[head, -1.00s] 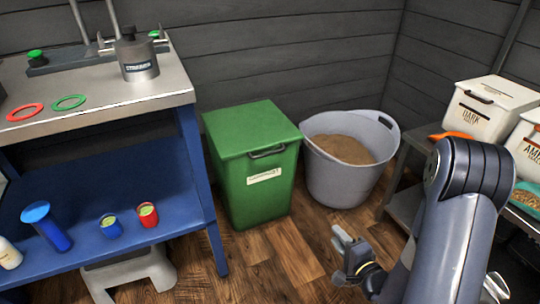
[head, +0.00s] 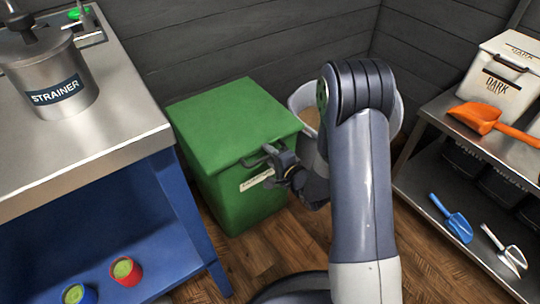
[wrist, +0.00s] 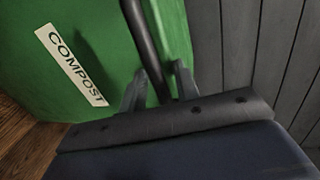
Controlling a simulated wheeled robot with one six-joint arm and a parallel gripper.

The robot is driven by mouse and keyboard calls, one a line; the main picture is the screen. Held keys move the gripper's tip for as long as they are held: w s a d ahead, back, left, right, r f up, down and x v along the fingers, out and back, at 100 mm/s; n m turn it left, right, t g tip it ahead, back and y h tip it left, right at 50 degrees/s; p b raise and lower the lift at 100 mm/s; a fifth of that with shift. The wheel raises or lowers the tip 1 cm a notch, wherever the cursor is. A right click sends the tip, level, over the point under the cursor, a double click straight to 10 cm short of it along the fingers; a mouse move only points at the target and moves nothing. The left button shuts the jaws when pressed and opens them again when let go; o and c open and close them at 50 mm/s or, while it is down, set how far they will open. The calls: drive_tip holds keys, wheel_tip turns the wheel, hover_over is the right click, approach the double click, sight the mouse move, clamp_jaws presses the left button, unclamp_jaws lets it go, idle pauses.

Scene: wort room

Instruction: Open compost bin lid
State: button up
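The green compost bin (head: 225,185) stands on the floor with its green lid (head: 230,115) lying flat and closed on top. A dark bar handle (head: 262,157) sits on the lid's front edge. My gripper (head: 280,172) is at this handle. In the wrist view, the black handle bar (wrist: 142,35) runs down between the two fingers of my gripper (wrist: 158,85). The fingers stand apart on either side of the bar, with some green showing between them. The white COMPOST label (wrist: 70,65) is on the bin's front. My arm hides part of the bin's right side.
A steel-topped blue bench (head: 110,150) with a strainer pot (head: 48,78) stands close on the left. A shelf (head: 450,165) with scoops and a DARK bin (head: 500,80) is on the right.

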drive_tip(key=shift+c, duration=0.2)
clamp_jaws()
idle(0.4)
